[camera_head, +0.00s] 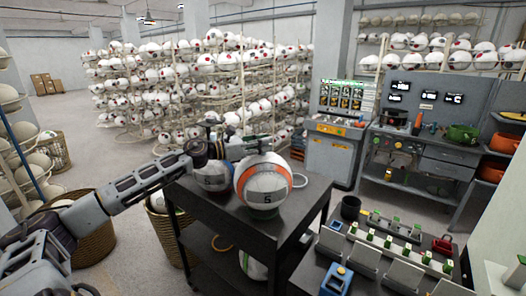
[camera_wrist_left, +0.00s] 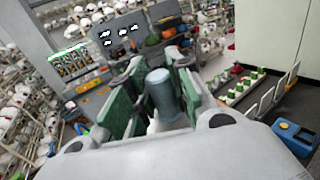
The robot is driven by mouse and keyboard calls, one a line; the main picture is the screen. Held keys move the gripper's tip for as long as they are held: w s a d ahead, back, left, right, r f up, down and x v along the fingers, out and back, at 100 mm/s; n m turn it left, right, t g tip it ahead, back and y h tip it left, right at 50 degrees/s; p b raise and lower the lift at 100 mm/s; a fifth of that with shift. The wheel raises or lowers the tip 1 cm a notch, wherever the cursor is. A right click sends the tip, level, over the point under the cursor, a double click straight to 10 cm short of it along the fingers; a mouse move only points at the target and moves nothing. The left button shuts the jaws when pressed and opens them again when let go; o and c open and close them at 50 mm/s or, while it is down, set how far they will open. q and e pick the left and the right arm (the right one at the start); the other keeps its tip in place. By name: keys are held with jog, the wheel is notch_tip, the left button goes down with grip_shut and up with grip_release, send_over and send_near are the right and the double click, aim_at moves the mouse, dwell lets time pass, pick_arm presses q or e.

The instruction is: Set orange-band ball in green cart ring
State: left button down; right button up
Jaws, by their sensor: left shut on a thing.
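The orange-band ball (camera_head: 263,184), white with an orange stripe and a number 5, is at the top of the dark cart (camera_head: 300,194). Whether it rests there or hangs is unclear. A second ball (camera_head: 211,180) with a 5 is to its left, partly hidden by my arm. My left gripper (camera_head: 246,142) is just above the orange-band ball. In the left wrist view, its green-padded fingers (camera_wrist_left: 160,100) are shut on a grey cylinder (camera_wrist_left: 163,92); a white surface shows below. Whether the cylinder belongs to the ball is unclear.
A white ball (camera_head: 252,264) and a yellow ring (camera_head: 222,243) are lower in the cart. Wicker baskets (camera_head: 84,240) stand at left. A dark table (camera_head: 385,262) with green-marked holders and a blue box (camera_head: 337,280) is at right. Ball racks fill the back.

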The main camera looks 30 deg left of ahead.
aim_at(255, 156)
pick_arm(q)
jog(key=shift+f, duration=1.5)
jog(key=c, duration=1.3)
grip_release()
jog(key=shift+r, duration=0.2)
jog(key=shift+s+a+f, duration=0.1)
jog(key=shift+s+f, duration=0.05)
jog(key=shift+s, duration=0.05)
jog(key=shift+b+v, duration=0.4)
jog(key=shift+v, duration=0.85)
jog(key=shift+b+v, duration=0.55)
jog(key=shift+v, duration=4)
